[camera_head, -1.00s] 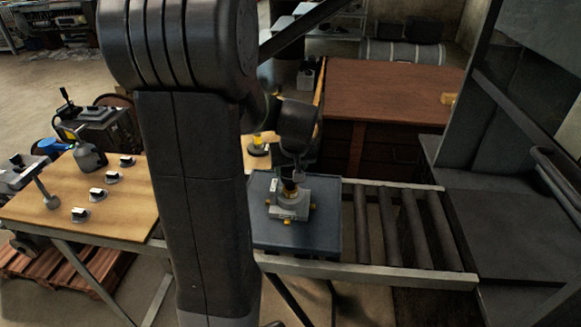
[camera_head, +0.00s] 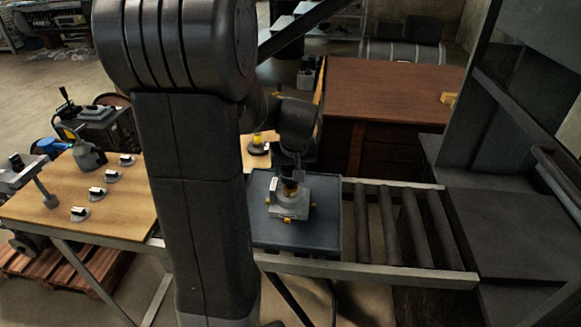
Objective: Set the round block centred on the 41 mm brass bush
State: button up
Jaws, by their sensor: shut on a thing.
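My gripper (camera_head: 291,179) points down over a grey fixture (camera_head: 289,208) on a dark blue tray (camera_head: 325,235). It is shut on a small dark piece, most likely the round block, which the fingers largely hide. A brass-coloured ring (camera_head: 290,188), which looks like the brass bush, shows just below the fingertips at the top of the fixture. The held piece is at or just above this ring. I cannot tell whether they touch or how well they are centred.
The tray lies on a roller conveyor (camera_head: 400,225) with bare rollers to its right. A wooden board (camera_head: 120,200) at left carries several small black-and-white parts. My arm hides the middle left.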

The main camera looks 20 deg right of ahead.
jog(key=shift+f+b, duration=1.2)
jog(key=shift+f, duration=0.05)
dwell(0.9)
jog(key=o, duration=1.5)
jog(key=shift+f, duration=0.1)
jog(key=shift+c, duration=0.2)
notch_tip(320, 180, up, 9)
jog(key=p, duration=0.6)
jog(key=shift+f, duration=0.1)
